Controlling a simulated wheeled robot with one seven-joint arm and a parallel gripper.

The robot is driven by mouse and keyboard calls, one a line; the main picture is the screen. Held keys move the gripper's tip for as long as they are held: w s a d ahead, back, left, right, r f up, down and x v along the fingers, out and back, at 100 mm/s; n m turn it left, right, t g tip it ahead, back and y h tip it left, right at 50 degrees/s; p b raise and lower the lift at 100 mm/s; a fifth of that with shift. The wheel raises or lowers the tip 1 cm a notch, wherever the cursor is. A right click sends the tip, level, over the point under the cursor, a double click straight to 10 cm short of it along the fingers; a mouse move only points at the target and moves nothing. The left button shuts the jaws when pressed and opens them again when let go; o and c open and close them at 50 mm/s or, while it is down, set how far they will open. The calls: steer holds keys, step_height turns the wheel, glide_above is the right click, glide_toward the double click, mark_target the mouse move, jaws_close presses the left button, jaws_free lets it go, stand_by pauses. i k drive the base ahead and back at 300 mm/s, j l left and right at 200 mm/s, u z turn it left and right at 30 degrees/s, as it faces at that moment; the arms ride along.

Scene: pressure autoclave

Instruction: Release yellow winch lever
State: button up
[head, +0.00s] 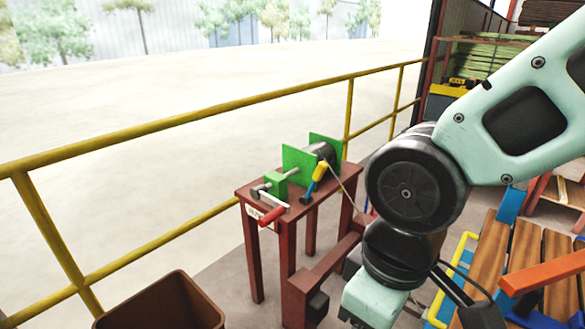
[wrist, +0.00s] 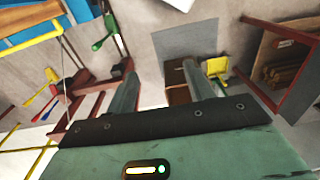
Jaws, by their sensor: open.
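The winch, with green plates (head: 300,163) and a dark drum, sits on a dark red stand (head: 283,235) in the middle of the head view. Its yellow lever (head: 320,172) has a blue lower part and slants up at the drum's near side. A red-handled crank (head: 271,215) is at the stand's front. My gripper (wrist: 158,72) shows in the wrist view, with two fingers spread wide and nothing between them. It is apart from the winch. The head view does not show its fingertips; my arm fills the right side there. I cannot surely pick out the lever in the wrist view.
A yellow railing (head: 190,117) runs behind the stand. A brown bin (head: 160,308) stands at front left. Wooden slats (head: 520,262) with blue and orange parts lie at right, beside a yellow bar (head: 449,277). Open pale floor lies beyond the railing.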

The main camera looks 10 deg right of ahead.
mark_target(306, 199)
steer(key=i+j, duration=0.65)
steer(key=i, duration=0.2)
